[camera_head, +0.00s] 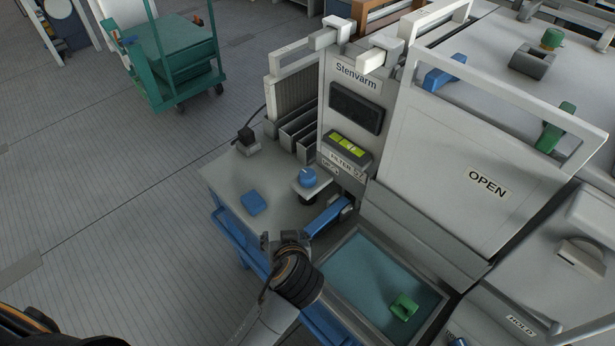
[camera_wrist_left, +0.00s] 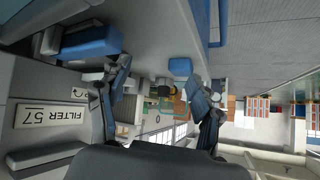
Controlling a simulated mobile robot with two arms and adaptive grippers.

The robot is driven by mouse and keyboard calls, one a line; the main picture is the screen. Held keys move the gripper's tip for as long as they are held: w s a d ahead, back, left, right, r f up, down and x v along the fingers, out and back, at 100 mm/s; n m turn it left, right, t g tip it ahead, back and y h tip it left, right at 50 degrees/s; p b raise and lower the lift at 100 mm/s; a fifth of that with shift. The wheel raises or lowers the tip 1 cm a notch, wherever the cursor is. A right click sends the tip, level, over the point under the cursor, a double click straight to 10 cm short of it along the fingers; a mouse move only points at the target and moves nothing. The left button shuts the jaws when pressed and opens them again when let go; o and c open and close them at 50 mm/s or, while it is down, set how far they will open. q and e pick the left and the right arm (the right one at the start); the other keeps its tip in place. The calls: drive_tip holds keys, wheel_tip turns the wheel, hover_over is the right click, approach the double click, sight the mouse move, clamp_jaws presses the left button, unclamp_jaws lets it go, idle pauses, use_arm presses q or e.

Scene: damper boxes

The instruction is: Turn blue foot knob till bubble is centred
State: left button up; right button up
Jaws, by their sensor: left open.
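The blue foot knob (camera_head: 308,177) stands on a pale bracket at the machine's front corner, with a dark foot below. In the left wrist view I cannot pick it out surely; a finger may hide it. The yellow-green bubble level (camera_head: 348,147) sits above the filter label; the bubble is too small to place. My left gripper (camera_head: 281,238) is open at the front edge of the grey bench top, below and left of the knob and apart from it. In the left wrist view its two fingers (camera_wrist_left: 162,98) are spread with nothing between them. My right gripper is not in view.
A blue block (camera_head: 253,203) lies on the bench top, left of the knob; it also shows in the left wrist view (camera_wrist_left: 180,67). A blue lever (camera_head: 328,215) juts out right of my gripper. A tray (camera_head: 345,262) holds a green part (camera_head: 404,307).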

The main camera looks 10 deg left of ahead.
sight(309, 179)
use_arm(q)
drive_tip(key=w+d+r+n+t+y, duration=0.1)
drive_tip(key=w+d+r+t, duration=0.3)
drive_tip(key=w+d+r, duration=0.25)
drive_tip(key=p+x, duration=0.1)
drive_tip(key=x, duration=1.2)
drive_tip(key=shift+w+a+f, duration=0.1)
drive_tip(key=shift+w+a, duration=0.15)
drive_tip(key=c, duration=1.2)
